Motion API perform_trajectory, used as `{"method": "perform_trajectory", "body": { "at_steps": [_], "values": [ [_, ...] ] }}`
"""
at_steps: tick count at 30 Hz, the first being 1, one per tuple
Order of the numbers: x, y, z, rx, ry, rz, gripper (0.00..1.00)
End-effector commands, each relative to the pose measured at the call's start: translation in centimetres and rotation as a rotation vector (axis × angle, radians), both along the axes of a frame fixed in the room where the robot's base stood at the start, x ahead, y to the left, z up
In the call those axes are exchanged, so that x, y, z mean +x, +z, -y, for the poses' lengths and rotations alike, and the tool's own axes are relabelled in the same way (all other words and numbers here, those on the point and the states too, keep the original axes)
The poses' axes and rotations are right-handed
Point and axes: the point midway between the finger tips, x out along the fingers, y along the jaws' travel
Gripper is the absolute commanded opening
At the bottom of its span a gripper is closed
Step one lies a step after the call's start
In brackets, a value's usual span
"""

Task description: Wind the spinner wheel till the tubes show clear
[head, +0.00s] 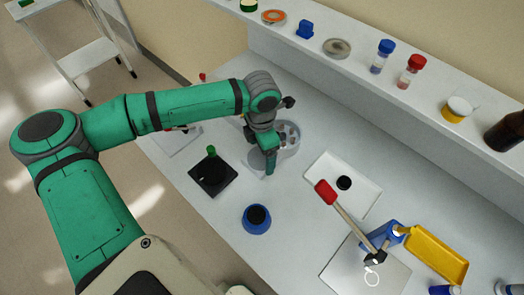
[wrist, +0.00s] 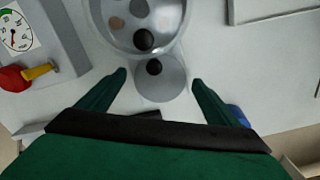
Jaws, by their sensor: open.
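The spinner (head: 288,135) is a round, grey, see-through drum on the bench, partly hidden behind my wrist. In the wrist view its bowl (wrist: 177,33) holds several round shapes, tan, grey and dark; I cannot tell how clear the tubes are. A flat grey wheel (wrist: 152,88) with a black knob (wrist: 154,67) sits at the near side of the bowl. My gripper (wrist: 159,76) is open, its fingertips apart on either side of the wheel and knob. I cannot tell whether they touch it. In the head view my gripper (head: 270,168) points down at the spinner's near side.
A black plate with a green knob (head: 211,152) lies left, and a blue pot (head: 257,219) in front. A white tray (head: 356,202), red-handled lever (head: 326,193) and yellow tray (head: 437,257) stand right. A dial (wrist: 18,34) shows left in the wrist view. A shelf runs behind.

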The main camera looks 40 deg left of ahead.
Motion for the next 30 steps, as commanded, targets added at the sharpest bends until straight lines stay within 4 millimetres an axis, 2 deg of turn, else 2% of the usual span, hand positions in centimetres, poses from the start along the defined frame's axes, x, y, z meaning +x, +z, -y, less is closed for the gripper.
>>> {"method": "perform_trajectory", "body": {
  "at_steps": [4, 7, 15, 21, 30],
  "values": [
    [0.0, 0.6, 0.0, 0.001, 0.000, 0.000, 0.85],
    [0.1, 1.8, 0.1, 0.003, -0.003, 0.000, 0.85],
    [0.3, 6.9, 0.2, 0.003, -0.004, 0.000, 0.85],
    [0.2, 9.7, 0.1, 0.002, -0.003, 0.000, 0.85],
    [0.3, 10.8, 0.2, 0.000, -0.004, -0.001, 0.85]
  ]
}}
